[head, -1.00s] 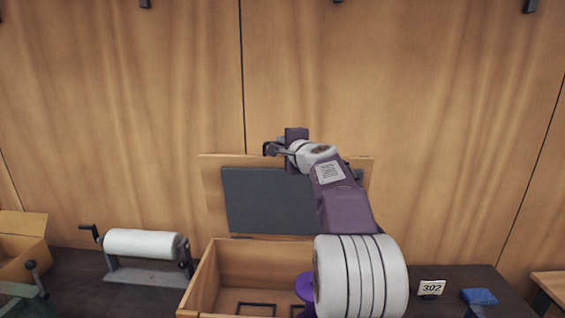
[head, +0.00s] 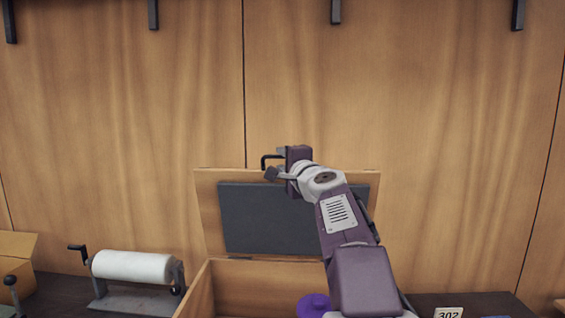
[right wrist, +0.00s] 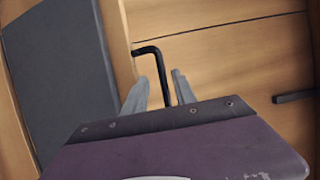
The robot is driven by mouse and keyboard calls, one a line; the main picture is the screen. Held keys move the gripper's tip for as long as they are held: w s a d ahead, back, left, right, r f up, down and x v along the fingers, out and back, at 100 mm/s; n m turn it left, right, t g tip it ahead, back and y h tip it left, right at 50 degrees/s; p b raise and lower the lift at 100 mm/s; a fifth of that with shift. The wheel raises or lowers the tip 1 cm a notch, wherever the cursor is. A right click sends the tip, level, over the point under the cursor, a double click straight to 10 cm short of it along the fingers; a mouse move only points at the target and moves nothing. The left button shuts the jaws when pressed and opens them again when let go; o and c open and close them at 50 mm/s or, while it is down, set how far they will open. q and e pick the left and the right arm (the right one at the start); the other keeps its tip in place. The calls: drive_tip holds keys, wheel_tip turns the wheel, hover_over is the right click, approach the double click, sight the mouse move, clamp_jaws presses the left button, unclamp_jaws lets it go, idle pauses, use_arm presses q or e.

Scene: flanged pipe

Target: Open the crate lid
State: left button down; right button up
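The wooden crate (head: 201,290) stands in the lower middle of the head view, its lower part cut off. Its lid (head: 207,215) stands raised at the back, with a dark grey panel on its inner face. A black bar handle (head: 264,161) sticks up at the lid's top edge; it also shows in the right wrist view (right wrist: 150,49). My right gripper (head: 277,163) is at this handle. In the right wrist view its fingers (right wrist: 160,88) stand apart on either side of the bar, with gaps visible. My left gripper is not in view.
A purple round piece (head: 314,305) shows inside the crate's front right. A white roll on a stand (head: 132,266) is to the left, beside an open cardboard box (head: 15,247). A "302" card (head: 449,313) lies right. A wooden wall (head: 430,130) stands close behind.

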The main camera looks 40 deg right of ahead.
drive_tip(key=b+v, duration=0.3)
drive_tip(key=v, duration=0.6)
drive_tip(key=shift+f, duration=0.15)
